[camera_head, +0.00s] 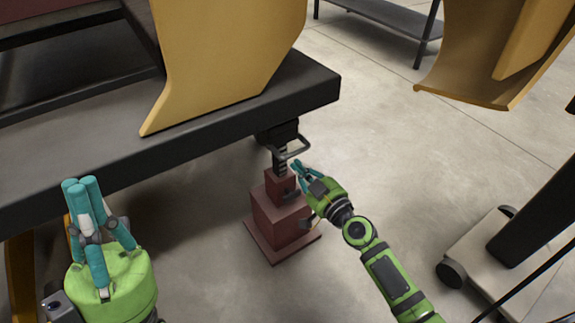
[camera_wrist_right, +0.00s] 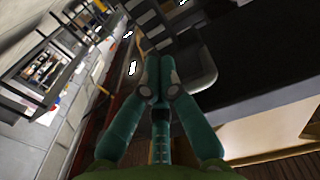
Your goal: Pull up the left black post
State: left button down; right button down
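The black post (camera_head: 279,160) is upright and notched. It stands between a dark red base block (camera_head: 283,215) and the underside of a black platform edge. A grey loop handle (camera_head: 296,146) sticks out at its top. My right gripper (camera_head: 298,168) is just right of the post, below the handle; contact cannot be told. In the right wrist view its teal fingers (camera_wrist_right: 159,70) come together with nothing visible between them, and a grey curved bar (camera_wrist_right: 205,68) lies to their right. My left gripper (camera_head: 82,184) is at the lower left, fingers together, empty and away from the post.
The black platform (camera_head: 235,108) carries a curved yellow shell (camera_head: 215,60) above the post. Another yellow shell (camera_head: 470,90) hangs at the upper right. A dark shelf (camera_head: 385,15) stands at the back. Grey floor (camera_head: 400,150) is clear between them. A wheeled base (camera_head: 515,260) is at the right.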

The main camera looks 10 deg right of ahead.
jog(key=v, duration=0.6)
jog(key=shift+s+b, duration=0.3)
jog(key=shift+s, duration=0.1)
jog(key=shift+d, duration=0.1)
